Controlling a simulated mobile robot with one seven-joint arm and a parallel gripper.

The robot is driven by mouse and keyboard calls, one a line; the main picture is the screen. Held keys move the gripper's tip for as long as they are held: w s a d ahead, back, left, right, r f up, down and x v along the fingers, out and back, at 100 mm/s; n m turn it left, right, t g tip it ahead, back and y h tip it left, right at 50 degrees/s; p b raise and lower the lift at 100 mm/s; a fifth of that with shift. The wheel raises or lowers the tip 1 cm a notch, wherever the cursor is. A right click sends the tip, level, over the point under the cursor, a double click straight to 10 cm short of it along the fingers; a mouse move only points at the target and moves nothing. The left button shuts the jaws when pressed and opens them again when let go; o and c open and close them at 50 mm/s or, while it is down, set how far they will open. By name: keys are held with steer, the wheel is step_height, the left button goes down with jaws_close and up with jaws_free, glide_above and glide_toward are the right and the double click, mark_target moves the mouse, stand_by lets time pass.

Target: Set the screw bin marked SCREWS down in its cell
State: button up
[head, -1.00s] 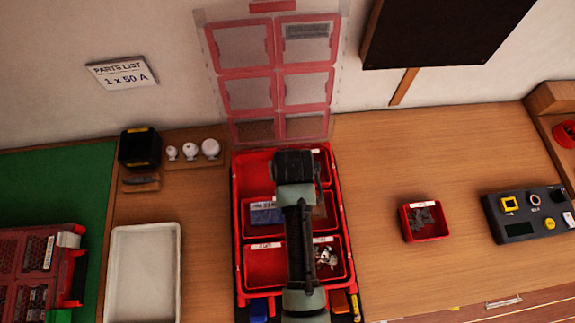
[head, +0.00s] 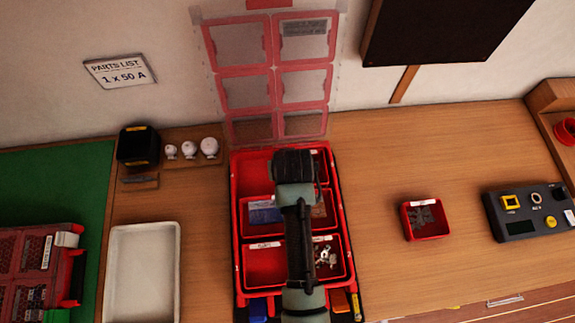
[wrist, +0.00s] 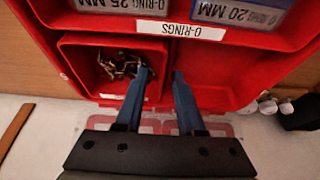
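My gripper (wrist: 163,72) is over the far right part of the red case (head: 240,235), its two blue fingers apart with a gap between the tips. One finger is at the edge of a small red bin (wrist: 75,62) holding brownish metal pieces; the other is outside it. This bin seems to sit in the case's back right cell, partly hidden by my arm in the head view. No SCREWS mark is readable. Another small red bin (head: 408,224) with dark grey pieces stands on the table right of the case; its label is too small to read.
The case's clear lid (head: 272,70) stands open against the wall. The O-RINGS bin (wrist: 180,30) lies beside the gripper. The table between case and loose bin is clear.

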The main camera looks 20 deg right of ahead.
steer(key=v, duration=1.3)
steer(key=shift+b, duration=0.4)
steer(key=shift+w, duration=0.15)
